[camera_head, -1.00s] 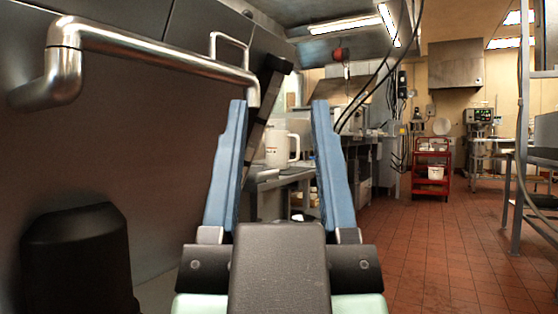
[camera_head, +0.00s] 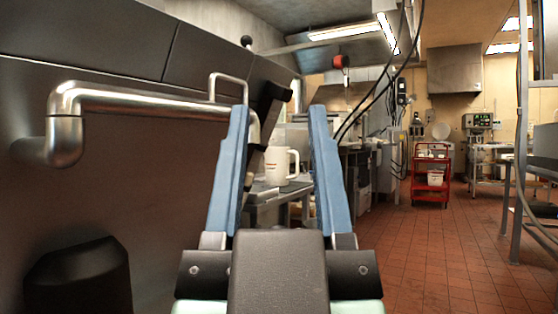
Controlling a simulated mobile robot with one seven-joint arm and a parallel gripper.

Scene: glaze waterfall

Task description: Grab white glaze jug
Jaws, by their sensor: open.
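The white glaze jug (camera_head: 276,167) stands upright on a metal work surface (camera_head: 266,194), with its handle on the right side. It shows between the two blue fingers of my gripper (camera_head: 278,110) and is beyond their tips. My gripper is open and empty, with clear space between its fingers. The left finger hides part of the surface beside the jug.
A metal pipe rail (camera_head: 150,101) runs along the dark panel wall at left, near my left finger. A black rounded object (camera_head: 78,278) stands low at left. A red cart (camera_head: 431,180) stands farther back. The tiled floor (camera_head: 430,255) at right is mostly clear.

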